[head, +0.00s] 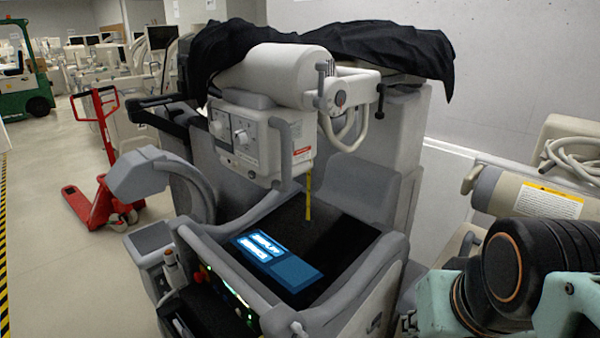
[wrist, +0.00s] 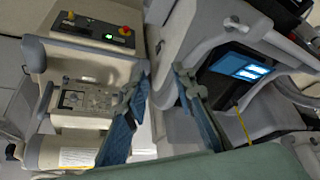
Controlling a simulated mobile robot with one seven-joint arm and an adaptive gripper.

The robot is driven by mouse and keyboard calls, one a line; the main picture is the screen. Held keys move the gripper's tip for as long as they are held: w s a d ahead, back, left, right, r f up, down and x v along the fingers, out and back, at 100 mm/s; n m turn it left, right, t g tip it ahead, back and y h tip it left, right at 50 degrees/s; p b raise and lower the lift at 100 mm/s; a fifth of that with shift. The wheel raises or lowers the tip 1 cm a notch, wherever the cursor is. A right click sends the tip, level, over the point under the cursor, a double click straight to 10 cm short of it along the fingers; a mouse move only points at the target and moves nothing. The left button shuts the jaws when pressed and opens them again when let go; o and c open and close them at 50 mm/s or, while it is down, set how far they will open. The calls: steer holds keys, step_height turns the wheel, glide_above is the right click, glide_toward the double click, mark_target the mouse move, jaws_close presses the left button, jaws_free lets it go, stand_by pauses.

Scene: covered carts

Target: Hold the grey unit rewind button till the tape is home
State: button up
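The grey unit (head: 350,185) stands in the middle of the head view, its white head partly under a black cover. A control box (head: 250,140) with two knobs hangs from the head. A yellow tape (head: 308,197) hangs out below the box, over the dark tray beside the lit blue screen (head: 275,258). The tape also shows in the wrist view (wrist: 244,126), right of my fingers. I cannot make out the rewind button. My gripper (wrist: 160,80) has its two blue fingers apart, with nothing between them. It is outside the head view.
A beige unit (head: 525,195) with a yellow-topped label stands close at the right. The wrist view shows a panel with dials (wrist: 85,100) and a red button (wrist: 125,31). A red pallet jack (head: 100,200) stands left, with open floor around it.

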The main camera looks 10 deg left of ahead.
jaws_close()
stand_by(1.1)
